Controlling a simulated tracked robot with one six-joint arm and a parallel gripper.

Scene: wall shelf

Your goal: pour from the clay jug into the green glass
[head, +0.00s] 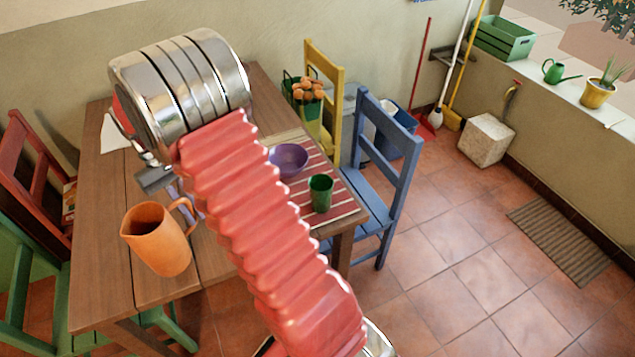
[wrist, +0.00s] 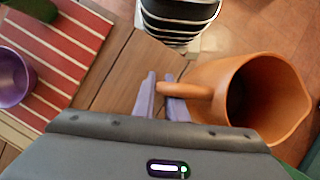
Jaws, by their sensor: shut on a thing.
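The orange clay jug (head: 158,243) is at the near side of the wooden table, roughly upright, with its spout toward the left. I cannot tell whether its base touches the table. My gripper (head: 192,205) is mostly hidden behind my arm in the head view. In the wrist view my gripper's lavender fingers (wrist: 160,97) are shut on the jug's handle, and the jug's open mouth (wrist: 255,95) faces the camera. The green glass (head: 320,192) stands upright on the striped mat, right of my arm and apart from the jug. A dark green part shows in the wrist view's top-left corner.
A purple bowl (head: 288,160) sits on the red striped mat (head: 345,206) near the glass. A blue chair (head: 385,165) and a yellow chair (head: 325,95) stand at the table's right side. Bare wooden table (head: 110,262) lies left of the jug.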

